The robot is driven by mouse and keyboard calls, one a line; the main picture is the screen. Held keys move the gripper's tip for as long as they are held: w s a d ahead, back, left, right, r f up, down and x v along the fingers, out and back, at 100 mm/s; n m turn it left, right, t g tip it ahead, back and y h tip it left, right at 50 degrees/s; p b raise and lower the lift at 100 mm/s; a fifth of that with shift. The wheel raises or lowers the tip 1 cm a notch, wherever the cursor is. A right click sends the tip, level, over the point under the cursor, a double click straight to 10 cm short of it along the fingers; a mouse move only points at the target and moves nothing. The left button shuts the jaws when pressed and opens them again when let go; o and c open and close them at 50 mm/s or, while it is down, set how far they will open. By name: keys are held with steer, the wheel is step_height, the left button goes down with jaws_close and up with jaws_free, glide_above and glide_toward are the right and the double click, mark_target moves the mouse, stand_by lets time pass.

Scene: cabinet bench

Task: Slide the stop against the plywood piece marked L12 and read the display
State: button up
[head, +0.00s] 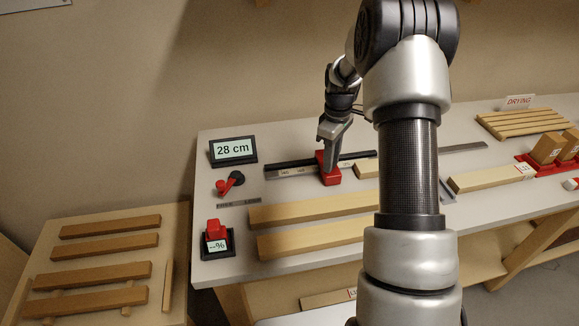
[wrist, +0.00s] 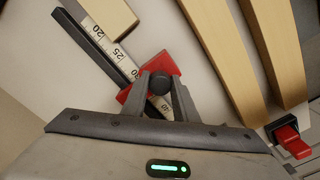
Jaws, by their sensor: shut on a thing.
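The red stop (head: 328,175) sits on the measuring rail (head: 290,171). My gripper (head: 330,148) is shut on its dark round knob, between the fingertips in the wrist view (wrist: 158,82). A plywood piece (head: 367,171) lies along the rail right of the stop, partly behind my arm; in the wrist view (wrist: 100,12) a gap shows between its end and the stop. I see no readable mark on it. The display (head: 233,150) reads 28 cm. A red lever (head: 229,184) stands below the display, by a lettered plate.
Two long boards (head: 310,207) lie in front of the rail. A red-topped meter (head: 216,240) shows "--%". Another labelled board (head: 490,178) and red holders with blocks (head: 548,147) are at right, near the DRYING rack (head: 520,122). A slatted side table (head: 100,250) stands at left.

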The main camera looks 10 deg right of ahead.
steer(key=shift+d, duration=1.25)
steer(key=shift+d, duration=1.75)
steer(key=o, duration=0.8)
steer(key=shift+d, duration=0.15)
steer(key=shift+o, duration=0.2)
step_height(320, 180, up, 9)
steer(key=p, duration=0.6)
steer(key=shift+r, duration=0.1)
